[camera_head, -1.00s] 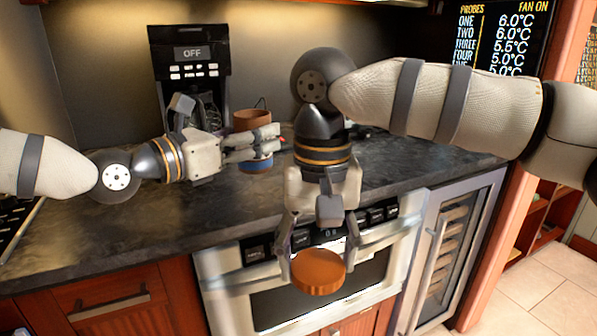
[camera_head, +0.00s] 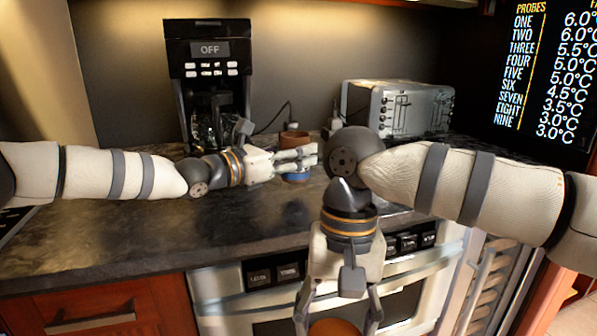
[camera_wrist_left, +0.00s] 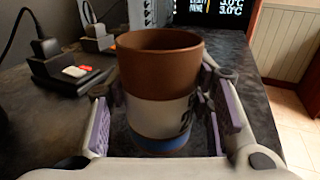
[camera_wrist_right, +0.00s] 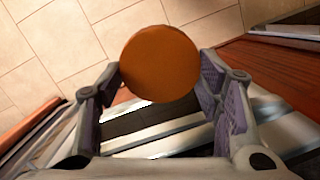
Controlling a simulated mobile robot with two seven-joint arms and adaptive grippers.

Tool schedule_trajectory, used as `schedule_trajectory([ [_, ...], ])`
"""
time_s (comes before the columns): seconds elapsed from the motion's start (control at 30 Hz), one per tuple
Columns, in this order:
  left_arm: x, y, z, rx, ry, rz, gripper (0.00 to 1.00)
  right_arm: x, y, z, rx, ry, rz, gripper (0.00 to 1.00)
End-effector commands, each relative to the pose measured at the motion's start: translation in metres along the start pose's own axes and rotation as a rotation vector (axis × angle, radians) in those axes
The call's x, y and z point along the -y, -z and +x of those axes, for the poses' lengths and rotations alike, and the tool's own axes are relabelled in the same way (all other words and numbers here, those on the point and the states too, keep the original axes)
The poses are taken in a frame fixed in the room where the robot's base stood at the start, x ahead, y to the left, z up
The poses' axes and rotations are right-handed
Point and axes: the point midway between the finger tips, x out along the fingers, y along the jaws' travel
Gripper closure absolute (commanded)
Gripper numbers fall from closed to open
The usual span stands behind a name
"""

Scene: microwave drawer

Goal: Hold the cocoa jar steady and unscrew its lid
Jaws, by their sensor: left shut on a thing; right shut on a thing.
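The cocoa jar (camera_head: 295,177) stands upright at the back of the counter, brown on top, with a white label and a blue base. The left wrist view shows its top (camera_wrist_left: 160,48) without a lid, as an open rim. My left gripper (camera_head: 309,156) is shut around the jar's side from the left. My right gripper (camera_head: 338,314) points down in front of the counter, shut on the round orange-brown lid (camera_head: 334,328), well apart from the jar. The right wrist view shows the lid (camera_wrist_right: 160,64) between the fingers. The bottom of the lid is cut off in the head view.
A coffee maker (camera_head: 210,75) stands behind my left arm. A toaster oven (camera_head: 397,108) stands behind my right arm. A plug socket (camera_wrist_left: 70,65) with cables is near the jar. The oven front (camera_head: 255,311) lies below the counter edge (camera_head: 130,272), under the right gripper.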

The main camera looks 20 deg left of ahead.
Motion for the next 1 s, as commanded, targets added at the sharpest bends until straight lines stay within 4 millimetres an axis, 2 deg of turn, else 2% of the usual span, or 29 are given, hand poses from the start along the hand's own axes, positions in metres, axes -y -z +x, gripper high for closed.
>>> schedule_trajectory([
  [0.1,-0.007,0.008,0.007,0.006,0.001,0.003,1.00,0.000,0.002,0.011,0.016,0.004,-0.001,0.74],
  [0.27,-0.005,0.029,0.005,0.012,0.002,0.006,1.00,0.000,0.000,0.001,0.001,0.001,-0.001,0.74],
  [0.6,-0.005,0.034,0.005,0.012,0.002,0.005,1.00,0.000,0.001,0.003,0.005,0.001,0.000,0.74],
  [0.63,-0.005,0.035,0.005,0.011,0.002,0.005,0.51,0.000,0.001,0.003,0.005,0.001,0.000,0.74],
  [0.7,-0.005,0.034,0.005,0.011,0.002,0.005,0.35,0.000,0.001,0.003,0.004,0.001,0.000,0.74],
  [1.0,-0.005,0.034,0.005,0.011,0.002,0.006,0.33,0.000,0.001,0.003,0.004,0.001,0.000,0.74],
])
